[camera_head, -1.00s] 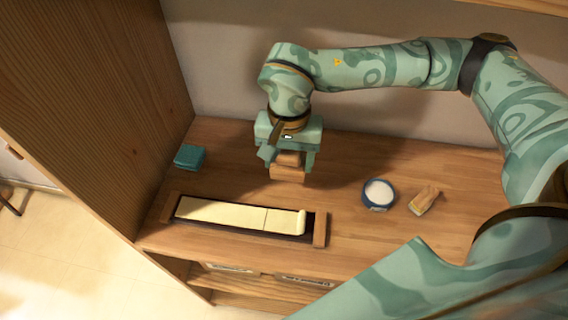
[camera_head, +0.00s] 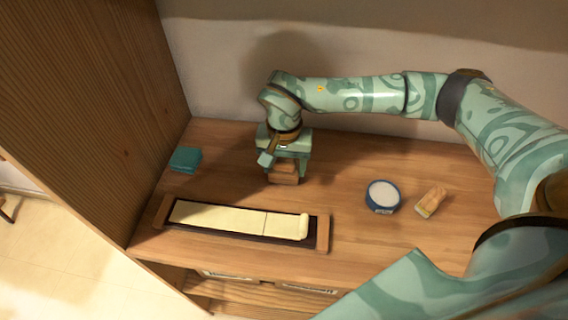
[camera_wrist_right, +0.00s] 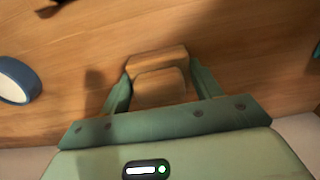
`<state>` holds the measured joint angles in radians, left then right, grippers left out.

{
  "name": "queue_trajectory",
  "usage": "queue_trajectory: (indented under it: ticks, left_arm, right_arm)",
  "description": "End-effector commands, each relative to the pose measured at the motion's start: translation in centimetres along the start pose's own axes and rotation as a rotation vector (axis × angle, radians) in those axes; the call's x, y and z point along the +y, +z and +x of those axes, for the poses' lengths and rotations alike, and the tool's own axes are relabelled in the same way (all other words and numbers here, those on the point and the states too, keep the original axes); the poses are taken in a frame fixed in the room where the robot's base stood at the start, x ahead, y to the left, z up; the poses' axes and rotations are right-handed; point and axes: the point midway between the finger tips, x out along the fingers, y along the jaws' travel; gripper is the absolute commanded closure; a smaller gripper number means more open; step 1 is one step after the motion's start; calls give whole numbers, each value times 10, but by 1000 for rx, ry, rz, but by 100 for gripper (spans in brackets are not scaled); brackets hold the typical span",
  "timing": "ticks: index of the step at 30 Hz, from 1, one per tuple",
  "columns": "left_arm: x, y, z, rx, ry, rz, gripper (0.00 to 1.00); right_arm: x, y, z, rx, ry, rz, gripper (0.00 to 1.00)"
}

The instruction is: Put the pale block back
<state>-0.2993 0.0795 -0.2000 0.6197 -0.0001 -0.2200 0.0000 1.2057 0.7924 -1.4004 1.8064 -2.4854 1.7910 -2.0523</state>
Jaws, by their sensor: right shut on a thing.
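My right gripper (camera_head: 284,170) points down over the wooden table top, behind the long key tray (camera_head: 322,232). The block also shows between the two green fingers in the right wrist view (camera_wrist_right: 158,60). Its lower end is close to the table, but I cannot tell whether it touches. The tray has dark inner edges and wooden end pieces, and holds cream piano keys (camera_head: 230,217). A raised cream end shows at the keys' right. My left gripper is not in view.
A blue round tub with white contents (camera_head: 383,194) stands right of the gripper, with a small wood-and-cream block or brush (camera_head: 431,201) beside it. A folded teal cloth (camera_head: 186,159) lies at the left. A tall wooden panel (camera_head: 90,90) bounds the left side; a wall stands behind.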

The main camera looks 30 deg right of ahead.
Motion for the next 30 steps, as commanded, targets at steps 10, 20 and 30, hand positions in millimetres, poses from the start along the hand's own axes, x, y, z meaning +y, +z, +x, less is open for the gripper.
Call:
queue_trajectory:
  ticks: [10, 20, 30]
  left_arm:
    - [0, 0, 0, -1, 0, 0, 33]
    - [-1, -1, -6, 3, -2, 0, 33]
    - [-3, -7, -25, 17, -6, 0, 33]
  right_arm:
    - [0, 0, 2, 0, 0, 1, 15]
    - [0, 0, -19, 3, -2, 0, 15]
    - [0, -1, -97, 4, -3, 2, 15]
